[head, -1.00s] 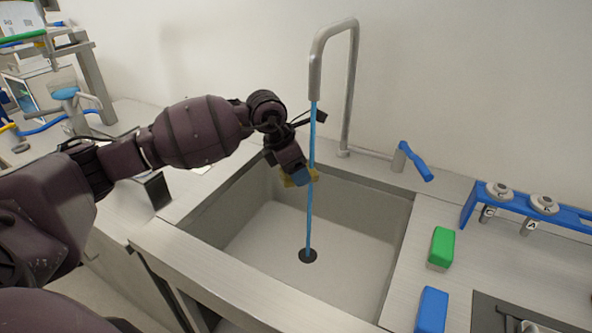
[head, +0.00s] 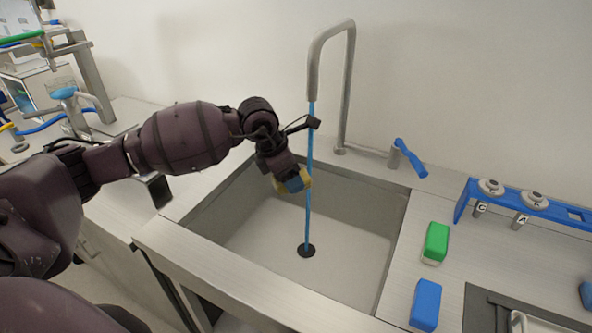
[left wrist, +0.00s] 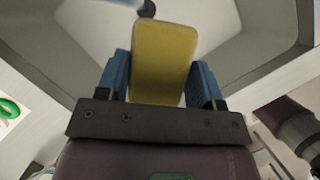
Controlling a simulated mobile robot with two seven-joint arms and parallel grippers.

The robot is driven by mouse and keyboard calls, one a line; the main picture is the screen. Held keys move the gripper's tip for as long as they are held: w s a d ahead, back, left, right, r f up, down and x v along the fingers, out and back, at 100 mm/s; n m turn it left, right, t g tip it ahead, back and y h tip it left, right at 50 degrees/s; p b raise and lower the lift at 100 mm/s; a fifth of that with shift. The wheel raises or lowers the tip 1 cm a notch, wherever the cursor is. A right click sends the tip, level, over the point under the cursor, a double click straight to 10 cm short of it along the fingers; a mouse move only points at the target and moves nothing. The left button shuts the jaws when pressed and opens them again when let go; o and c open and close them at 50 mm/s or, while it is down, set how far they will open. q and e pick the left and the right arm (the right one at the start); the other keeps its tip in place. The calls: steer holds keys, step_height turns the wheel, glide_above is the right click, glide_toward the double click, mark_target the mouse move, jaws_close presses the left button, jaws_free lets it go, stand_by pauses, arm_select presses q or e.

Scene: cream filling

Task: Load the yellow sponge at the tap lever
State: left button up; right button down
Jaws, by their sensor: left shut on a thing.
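The yellow sponge (head: 303,177) is held in my left gripper (head: 293,184), above the sink basin and beside the running blue stream of water (head: 309,160). In the left wrist view the sponge (left wrist: 162,62) stands between the two blue fingers of the gripper (left wrist: 160,82), which press on its sides. In the head view the gripper partly hides the sponge. The blue tap lever (head: 411,158) is at the right behind the sink, apart from the gripper. The tall grey tap (head: 345,80) stands at the back of the sink. My right gripper is not in view.
The sink (head: 270,235) has a raised rim and a dark drain (head: 306,250). A green sponge (head: 435,242) and a blue sponge (head: 425,304) lie on the right counter. A blue rack (head: 462,205) with two labelled nozzles is at the far right.

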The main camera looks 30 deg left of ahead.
mark_target(280, 186)
arm_select(q)
steer(key=s+p, duration=0.1)
steer(key=s, duration=0.1)
steer(key=s+d, duration=0.1)
steer(key=s, duration=0.1)
steer(key=shift+s+p, duration=0.2)
steer(key=shift+p, duration=0.15)
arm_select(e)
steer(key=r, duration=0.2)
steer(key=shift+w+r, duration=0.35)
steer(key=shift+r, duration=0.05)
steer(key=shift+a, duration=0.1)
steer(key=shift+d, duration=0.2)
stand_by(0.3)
arm_select(q)
steer(key=shift+s+r+p, duration=0.55)
steer(key=shift+s+r, duration=0.05)
steer(key=shift+r, duration=0.05)
steer(key=shift+s+d+r+p, duration=0.2)
steer(key=shift+s+r+p, duration=0.5)
steer(key=shift+s, duration=0.25)
steer(key=shift+s+d+r+p, duration=0.2)
steer(key=shift+s+r+p, duration=0.4)
steer(key=shift+s, duration=0.35)
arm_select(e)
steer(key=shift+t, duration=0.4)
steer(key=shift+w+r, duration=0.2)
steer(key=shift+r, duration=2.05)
